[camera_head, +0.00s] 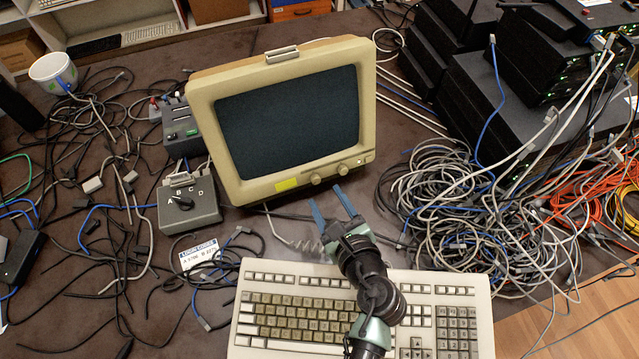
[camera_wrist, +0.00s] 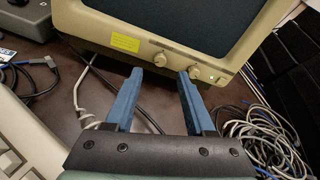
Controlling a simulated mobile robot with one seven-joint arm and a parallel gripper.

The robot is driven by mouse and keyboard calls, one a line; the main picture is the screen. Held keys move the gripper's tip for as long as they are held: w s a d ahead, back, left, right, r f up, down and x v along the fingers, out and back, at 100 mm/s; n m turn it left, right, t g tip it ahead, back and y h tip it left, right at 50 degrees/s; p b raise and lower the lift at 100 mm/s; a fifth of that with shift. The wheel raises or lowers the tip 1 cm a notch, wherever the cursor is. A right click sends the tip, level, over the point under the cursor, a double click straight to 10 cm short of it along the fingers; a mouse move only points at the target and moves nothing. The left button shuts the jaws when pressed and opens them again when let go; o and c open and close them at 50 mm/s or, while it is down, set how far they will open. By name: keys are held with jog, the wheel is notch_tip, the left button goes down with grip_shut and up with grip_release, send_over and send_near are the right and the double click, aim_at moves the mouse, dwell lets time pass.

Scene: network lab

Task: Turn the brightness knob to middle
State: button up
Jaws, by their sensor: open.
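A beige CRT monitor (camera_head: 196,100) with a dark screen stands on the brown table. Two round beige knobs sit on its lower front bezel: a left knob (camera_head: 315,179) and a right knob (camera_head: 342,169). Which one is for brightness cannot be read. In the wrist view the left knob (camera_wrist: 160,59) and right knob (camera_wrist: 194,72) show beyond the fingertips. My gripper (camera_head: 332,206) is open, its two blue fingers pointing at the lower bezel, below and in front of the knobs. The fingers (camera_wrist: 162,78) hold nothing and appear apart from both knobs.
A beige keyboard (camera_head: 300,281) lies in front of the monitor, under my arm. A grey switch box (camera_head: 190,207) stands to the left. A tangle of grey cables (camera_head: 450,195) lies to the right, beside stacked black network boxes (camera_head: 480,105). A yellow label (camera_head: 286,184) is on the bezel.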

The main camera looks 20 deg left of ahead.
aim_at(317, 181)
jog(key=x, duration=0.5)
jog(key=shift+w+a, duration=0.15)
grip_shut()
